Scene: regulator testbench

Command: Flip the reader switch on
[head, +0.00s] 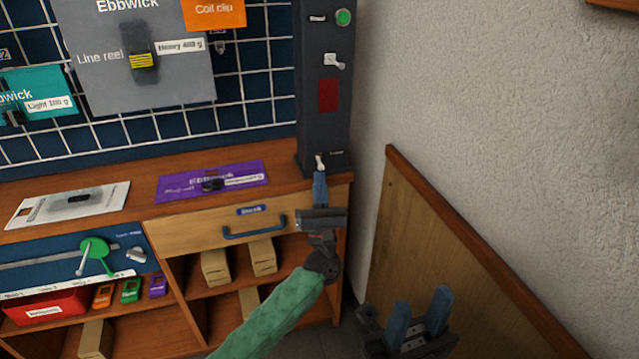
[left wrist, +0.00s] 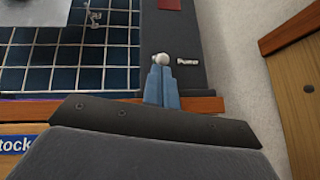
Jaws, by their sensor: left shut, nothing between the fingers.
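A dark column (head: 323,120) stands at the right end of the bench. Near its base is a small white-tipped toggle switch (head: 319,161) with a small label beside it that I cannot read surely. My left gripper (head: 320,176) is shut and empty, its blue fingertips just below this switch. In the left wrist view the fingertips (left wrist: 161,72) overlap the underside of the round white switch tip (left wrist: 161,59); they look touching or nearly so. My right gripper (head: 420,312) is open and empty, low at the right, away from the bench.
Higher on the column are a white lever (head: 333,61), a dark red panel (head: 329,95) and a green button (head: 343,17). A purple card (head: 180,185) lies on the bench left of the column. A drawer with a blue handle (head: 255,230) is below. A wall is at the right.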

